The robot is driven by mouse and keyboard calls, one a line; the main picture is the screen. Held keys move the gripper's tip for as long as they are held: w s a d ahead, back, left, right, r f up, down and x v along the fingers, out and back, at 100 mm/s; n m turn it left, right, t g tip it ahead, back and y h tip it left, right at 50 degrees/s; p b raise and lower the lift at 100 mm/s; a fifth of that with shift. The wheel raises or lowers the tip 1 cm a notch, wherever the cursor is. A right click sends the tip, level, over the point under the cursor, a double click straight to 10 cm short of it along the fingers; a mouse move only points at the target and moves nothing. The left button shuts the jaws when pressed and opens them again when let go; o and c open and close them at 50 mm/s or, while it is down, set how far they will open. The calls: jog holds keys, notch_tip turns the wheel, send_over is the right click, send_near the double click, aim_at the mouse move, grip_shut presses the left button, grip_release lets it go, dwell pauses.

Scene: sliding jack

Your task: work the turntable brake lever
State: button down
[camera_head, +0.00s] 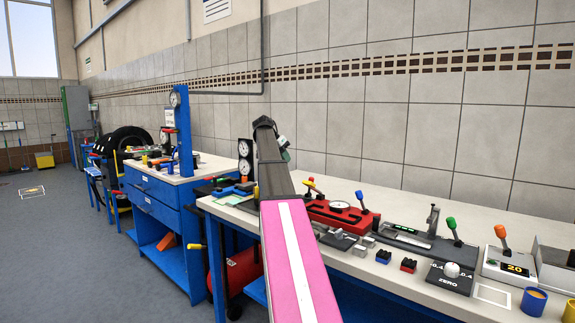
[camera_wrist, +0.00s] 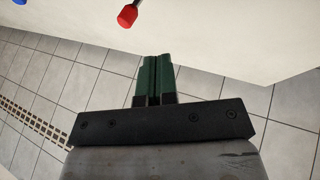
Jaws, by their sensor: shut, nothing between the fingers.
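My gripper (camera_wrist: 154,57) shows in the wrist view with its two green fingers together and nothing between them. A red-knobbed lever (camera_wrist: 127,16) stands ahead and slightly left of the fingertips, apart from them. In the head view several levers stand on the bench: a red-knobbed one (camera_head: 311,180), a blue-knobbed one (camera_head: 360,196), a green-knobbed one (camera_head: 452,225) and an orange-knobbed one (camera_head: 501,233). I cannot tell which is the turntable brake lever. My pink and dark arm reaches across the bench and hides part of it.
A tiled wall (camera_head: 350,130) stands close behind. A blue cabinet (camera_head: 160,215) and a tyre (camera_head: 125,145) are at left. Floor there is open.

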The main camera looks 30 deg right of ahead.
jog(key=x, duration=0.3)
jog(key=s+x, duration=0.1)
jog(key=x, duration=0.5)
jog(key=shift+s+d, duration=0.4)
jog(key=shift+s, duration=0.1)
jog(key=shift+s+d+f, duration=0.15)
jog(key=shift+s+d, duration=0.35)
jog(key=shift+s, duration=0.15)
jog(key=shift+s+d+t+y, duration=0.1)
jog(key=shift+s+t+y, duration=0.05)
jog(key=shift+s+t, duration=0.2)
jog(key=shift+s+d+t+y, duration=0.15)
jog(key=shift+s+t, duration=0.1)
jog(key=shift+s, duration=0.2)
jog(key=shift+s+d+m+t+y, duration=0.2)
jog(key=shift+s+m+t+y, duration=0.15)
jog(key=shift+t, duration=0.35)
jog(key=shift+w, duration=0.15)
